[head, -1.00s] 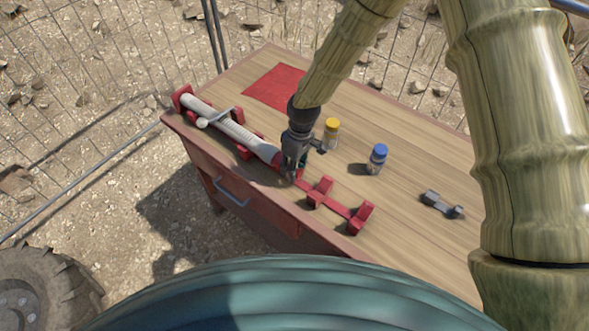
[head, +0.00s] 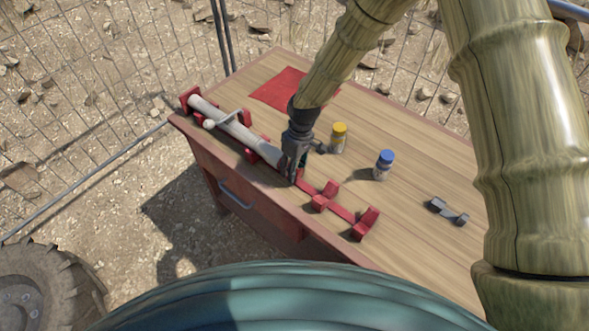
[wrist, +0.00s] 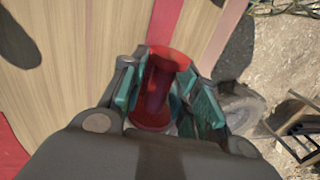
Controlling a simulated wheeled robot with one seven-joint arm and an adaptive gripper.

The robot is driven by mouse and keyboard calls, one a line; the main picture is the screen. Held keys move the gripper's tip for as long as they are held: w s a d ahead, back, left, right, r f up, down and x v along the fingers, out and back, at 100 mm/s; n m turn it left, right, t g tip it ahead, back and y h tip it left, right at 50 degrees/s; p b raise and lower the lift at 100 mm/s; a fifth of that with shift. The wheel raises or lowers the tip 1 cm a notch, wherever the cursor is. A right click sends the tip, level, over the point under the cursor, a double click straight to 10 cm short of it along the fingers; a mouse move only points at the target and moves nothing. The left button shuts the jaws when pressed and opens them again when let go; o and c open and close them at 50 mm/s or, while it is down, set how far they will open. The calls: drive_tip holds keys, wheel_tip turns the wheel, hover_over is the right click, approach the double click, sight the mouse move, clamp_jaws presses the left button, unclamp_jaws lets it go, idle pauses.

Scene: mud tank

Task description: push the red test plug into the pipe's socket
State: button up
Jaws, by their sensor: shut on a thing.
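The red test plug (wrist: 157,98) sits between the teal-padded fingers of my gripper (wrist: 165,92) in the wrist view, and the gripper is shut on it. In the head view my gripper (head: 292,172) points down at the near right end of the grey pipe (head: 237,130). The pipe lies in red cradles (head: 187,99) along the table's left edge. The gripper hides the plug and the pipe's socket end in the head view. I cannot tell whether the plug touches the socket or is inside it.
On the wooden table (head: 420,180) are a yellow-lidded jar (head: 338,138), a blue-lidded jar (head: 383,165), a dark grey part (head: 448,211) and a red mat (head: 277,90). Empty red cradles (head: 325,196) stand right of my gripper. A wire fence (head: 110,70) runs behind.

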drive_tip(key=shift+w+a, duration=0.1)
drive_tip(key=shift+a, duration=0.05)
drive_tip(key=o, duration=0.9)
drive_tip(key=shift+r, duration=0.1)
